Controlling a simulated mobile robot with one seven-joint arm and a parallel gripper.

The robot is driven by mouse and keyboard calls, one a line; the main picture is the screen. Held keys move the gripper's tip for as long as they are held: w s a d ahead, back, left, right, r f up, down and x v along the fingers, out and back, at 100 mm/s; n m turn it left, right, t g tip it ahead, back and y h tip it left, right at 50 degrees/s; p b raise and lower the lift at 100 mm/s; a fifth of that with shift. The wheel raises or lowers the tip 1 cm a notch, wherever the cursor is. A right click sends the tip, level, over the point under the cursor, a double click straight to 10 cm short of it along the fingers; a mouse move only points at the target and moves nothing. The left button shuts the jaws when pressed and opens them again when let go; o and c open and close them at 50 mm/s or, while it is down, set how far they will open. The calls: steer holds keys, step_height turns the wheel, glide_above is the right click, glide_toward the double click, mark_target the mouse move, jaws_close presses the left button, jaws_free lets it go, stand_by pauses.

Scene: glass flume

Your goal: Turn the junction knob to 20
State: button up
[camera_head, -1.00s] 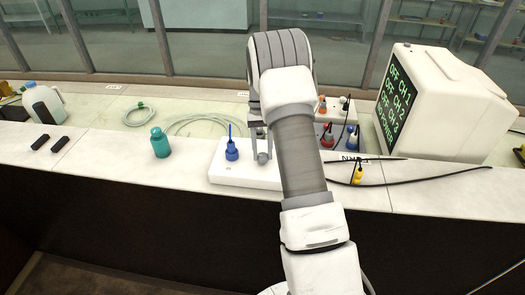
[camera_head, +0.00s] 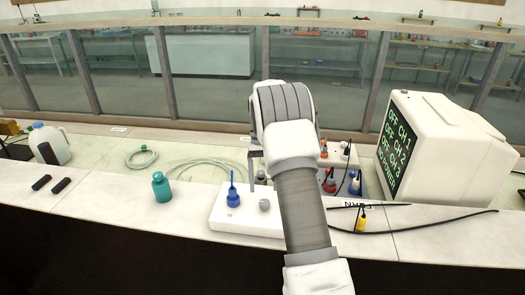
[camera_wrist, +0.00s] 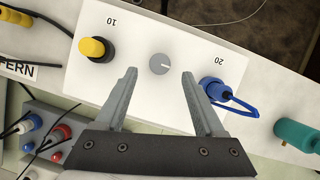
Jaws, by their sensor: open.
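The junction box is a white block (camera_head: 222,222) on the bench, also seen from above in the wrist view (camera_wrist: 140,90). Its round grey knob (camera_wrist: 159,63) shows in the head view too (camera_head: 265,205). In the wrist view the knob's pale line points right, roughly toward the printed 20 (camera_wrist: 220,57); the printed 10 (camera_wrist: 111,21) is at upper left. My gripper (camera_wrist: 158,73) is open, with one fingertip on either side of the knob in the picture and gaps between. Contact cannot be seen. In the head view my arm hides the box's right part.
On the box, a blue plug (camera_wrist: 213,88) stands by the 20 and a yellow plug (camera_wrist: 92,48) by the 10. A monitor (camera_head: 445,150), a loose yellow plug (camera_head: 361,220) and black cables lie to the right.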

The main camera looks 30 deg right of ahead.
steer(key=p+v, duration=0.1)
steer(key=v, duration=1.1)
steer(key=shift+r, duration=0.3)
steer(key=shift+w, duration=0.1)
steer(key=s+a+r+n+t+h, duration=0.1)
steer(key=s+a+r+t, duration=0.1)
steer(key=s+a+r, duration=0.4)
steer(key=s+a+r+n+t, duration=0.1)
steer(key=s+a+r+t, duration=0.25)
steer(key=s+r, duration=0.4)
steer(key=s+a+f+n+t, duration=0.1)
steer(key=s+a+f+t, duration=0.1)
steer(key=s, duration=0.7)
steer(key=s+a+f+n+t, duration=0.1)
steer(key=s+a+f+t, duration=0.1)
steer(key=s+a, duration=0.3)
steer(key=shift+s+a+f+h, duration=0.3)
steer(key=shift+s+f, duration=0.3)
steer(key=shift+s, duration=1.8)
